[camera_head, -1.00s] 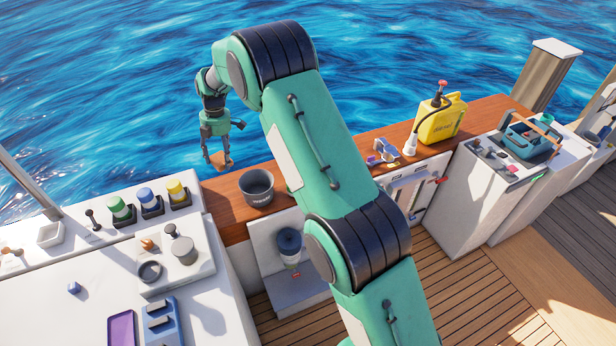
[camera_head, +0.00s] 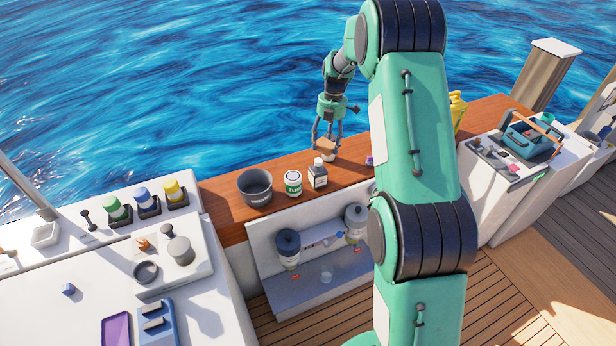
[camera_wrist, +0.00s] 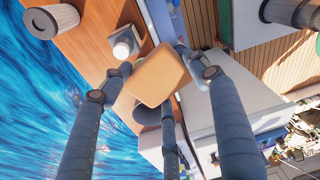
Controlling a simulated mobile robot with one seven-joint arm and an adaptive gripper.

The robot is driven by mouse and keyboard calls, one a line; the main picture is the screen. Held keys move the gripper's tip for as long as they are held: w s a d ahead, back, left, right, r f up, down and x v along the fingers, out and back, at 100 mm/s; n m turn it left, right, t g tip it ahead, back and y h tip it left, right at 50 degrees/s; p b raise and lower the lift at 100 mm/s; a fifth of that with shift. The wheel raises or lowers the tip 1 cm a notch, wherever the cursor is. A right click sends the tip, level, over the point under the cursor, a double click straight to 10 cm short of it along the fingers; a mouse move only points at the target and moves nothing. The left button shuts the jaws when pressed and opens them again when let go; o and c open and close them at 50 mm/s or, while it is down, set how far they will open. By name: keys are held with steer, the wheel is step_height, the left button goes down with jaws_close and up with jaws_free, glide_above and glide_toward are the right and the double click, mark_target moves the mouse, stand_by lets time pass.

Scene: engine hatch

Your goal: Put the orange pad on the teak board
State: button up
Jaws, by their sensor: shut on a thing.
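My gripper (camera_head: 327,143) is shut on the orange pad (camera_head: 326,148), a tan-orange block with rounded corners. In the wrist view the pad (camera_wrist: 156,76) sits between my fingers. The teak board (camera_head: 224,208) is the long brown wooden ledge along the water side. In the head view the pad appears over the ledge's outer part, right of the bottle. I cannot tell how far above the wood it is. In the wrist view the wood (camera_wrist: 84,48) lies below and left of the pad.
A grey pot (camera_head: 255,188), a white-and-green can (camera_head: 293,183) and a dark bottle with a white cap (camera_head: 318,175) stand on the ledge. A yellow jug (camera_head: 458,112) is farther right, partly hidden by my arm. Bare wood shows at the ledge's left end.

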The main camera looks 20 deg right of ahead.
mark_target(342, 174)
steer(key=s+d, duration=0.5)
steer(key=d, duration=0.3)
step_height(342, 174, down, 23)
steer(key=shift+d, duration=0.15)
steer(key=shift+r, duration=0.1)
steer(key=shift+w+d+f+b, duration=0.25)
steer(key=shift+w+d, duration=0.85)
steer(key=shift+w, duration=1.3)
steer(key=shift+w+d+f+b, duration=0.25)
steer(key=shift+w+d, duration=0.8)
steer(key=shift+w, duration=1.4)
steer(key=shift+w+d+f+b, duration=0.25)
steer(key=shift+w+d, duration=0.85)
steer(key=shift+w, duration=1.3)
steer(key=shift+f, duration=0.1)
steer(key=shift+f, duration=1.65)
steer(key=shift+f, duration=0.1)
